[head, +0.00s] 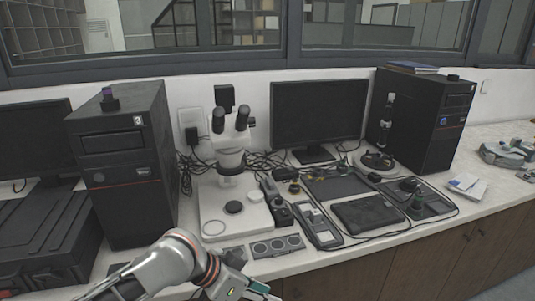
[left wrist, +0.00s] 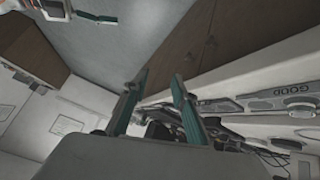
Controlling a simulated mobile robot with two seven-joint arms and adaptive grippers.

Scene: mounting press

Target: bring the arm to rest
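My left arm comes in from the lower left of the head view, and its gripper (head: 262,290) is at the bottom edge, in front of the bench and partly cut off. In the left wrist view the two teal fingers of my left gripper (left wrist: 158,95) stand apart with nothing between them. Another gripper with a teal finger, seemingly my right gripper (left wrist: 95,17), shows at the top left of the left wrist view. How far its fingers are apart cannot be seen. It is not in the head view.
The white bench (head: 365,245) holds a microscope (head: 230,155), two black computer towers (head: 125,165) and a monitor (head: 318,115). A grey plate with round recesses (head: 277,246) lies at the front edge, close to my left gripper. Floor (left wrist: 150,35) shows clear in the left wrist view.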

